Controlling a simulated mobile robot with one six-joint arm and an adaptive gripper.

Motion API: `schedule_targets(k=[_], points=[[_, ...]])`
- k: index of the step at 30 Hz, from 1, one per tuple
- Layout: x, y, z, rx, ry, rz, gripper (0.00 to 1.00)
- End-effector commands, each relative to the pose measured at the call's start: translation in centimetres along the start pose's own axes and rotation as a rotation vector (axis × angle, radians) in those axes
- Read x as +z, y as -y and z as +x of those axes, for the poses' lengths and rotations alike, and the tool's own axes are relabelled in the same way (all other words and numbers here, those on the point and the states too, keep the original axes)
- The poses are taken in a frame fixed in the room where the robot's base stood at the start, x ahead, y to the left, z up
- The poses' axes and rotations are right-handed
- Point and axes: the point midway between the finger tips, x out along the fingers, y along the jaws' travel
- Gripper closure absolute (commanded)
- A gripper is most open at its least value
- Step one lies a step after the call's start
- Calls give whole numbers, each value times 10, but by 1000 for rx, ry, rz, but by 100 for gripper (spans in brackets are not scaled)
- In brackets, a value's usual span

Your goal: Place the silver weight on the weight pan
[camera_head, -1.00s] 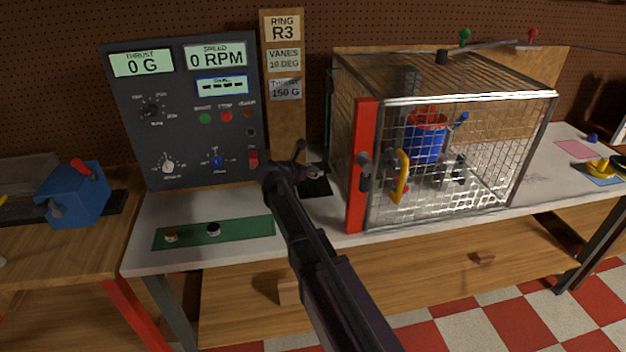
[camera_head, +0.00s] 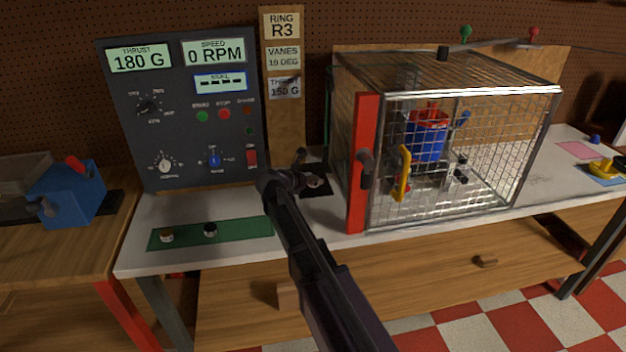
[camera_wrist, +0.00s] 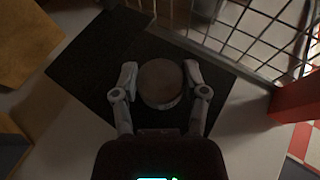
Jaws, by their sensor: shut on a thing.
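The silver weight (camera_wrist: 160,84) is a round, dull grey-brown disc in the wrist view. My gripper (camera_wrist: 160,78) is shut on it, with one finger at each side. In the head view my gripper (camera_head: 306,172) is at the back of the bench, beside the control panel, with the silver weight (camera_head: 314,181) partly hidden behind it. Below the weight is a flat black plate (camera_wrist: 85,72), which also shows in the head view (camera_head: 320,191). I cannot make out a separate pan rim under the weight, nor whether the weight rests fully.
The mesh cage (camera_head: 450,90) with its red post (camera_head: 362,165) stands close at the right. A green strip (camera_head: 255,229) with a brass weight (camera_head: 167,237) and a dark weight (camera_head: 210,231) lies in front. The control panel (camera_head: 180,110) reads thrust 180 G.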

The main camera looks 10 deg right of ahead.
Motion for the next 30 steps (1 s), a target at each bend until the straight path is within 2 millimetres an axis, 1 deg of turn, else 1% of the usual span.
schedule_targets(k=[1,2,3,4,17,22,26,30], points=[[-1,0,0,1,0,0,34],[0,0,0,1,0,0,25],[0,0,0,1,0,0,13],[0,0,0,1,0,0,8],[0,0,0,1,0,0,8],[4,0,-2,1,0,0,8],[4,0,-13,1,0,-1,8],[5,0,-32,3,0,-2,8]])
